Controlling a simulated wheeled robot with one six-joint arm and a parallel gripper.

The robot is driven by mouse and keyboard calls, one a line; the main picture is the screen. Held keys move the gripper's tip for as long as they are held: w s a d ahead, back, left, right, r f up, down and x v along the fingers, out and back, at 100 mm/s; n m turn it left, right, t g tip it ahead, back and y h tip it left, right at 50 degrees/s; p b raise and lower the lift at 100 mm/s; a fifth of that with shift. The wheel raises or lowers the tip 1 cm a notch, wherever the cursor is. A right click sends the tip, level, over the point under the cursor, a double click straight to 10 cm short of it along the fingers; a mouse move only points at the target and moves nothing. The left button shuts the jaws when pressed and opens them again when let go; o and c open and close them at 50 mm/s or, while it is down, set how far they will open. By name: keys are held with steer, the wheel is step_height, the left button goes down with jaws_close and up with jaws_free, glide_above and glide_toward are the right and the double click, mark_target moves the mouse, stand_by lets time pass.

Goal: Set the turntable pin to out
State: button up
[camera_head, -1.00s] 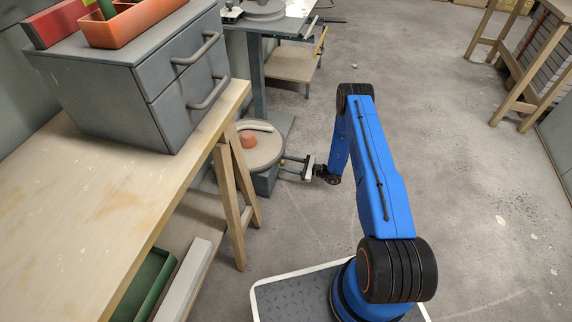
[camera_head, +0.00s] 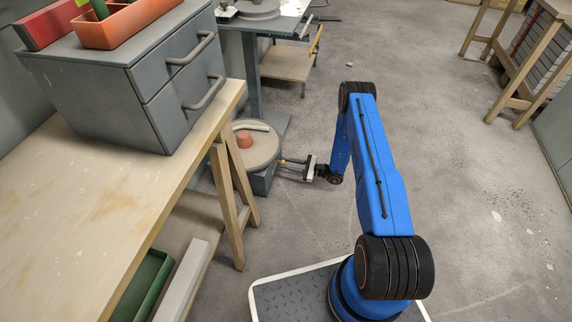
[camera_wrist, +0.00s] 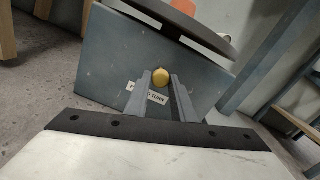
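The turntable is a round beige disc (camera_head: 262,154) on a low blue-grey base (camera_head: 264,181), beyond the workbench leg. In the wrist view the base's flat side (camera_wrist: 105,72) faces me, with the disc's dark underside (camera_wrist: 190,22) above. The pin's yellow knob (camera_wrist: 160,77) sticks out of that side. A white label below it is partly hidden by a finger; "TURN" can be read. My gripper (camera_wrist: 160,84) has its two grey fingers apart, one on each side of the knob in the picture. I cannot tell whether they touch it. My gripper also shows in the head view (camera_head: 284,167).
An orange-red pot (camera_head: 244,139) and a pale bar (camera_head: 251,127) lie on the disc. The wooden workbench (camera_head: 100,215) with a grey drawer cabinet (camera_head: 95,95) stands at left. A wooden-shelved cart (camera_head: 282,65) is behind.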

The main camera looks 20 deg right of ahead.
steer(key=o, duration=0.3)
steer(key=shift+d, duration=0.15)
steer(key=shift+s+d, duration=0.1)
steer(key=v, duration=1.7)
steer(key=shift+s, duration=0.1)
steer(key=shift+d, duration=0.1)
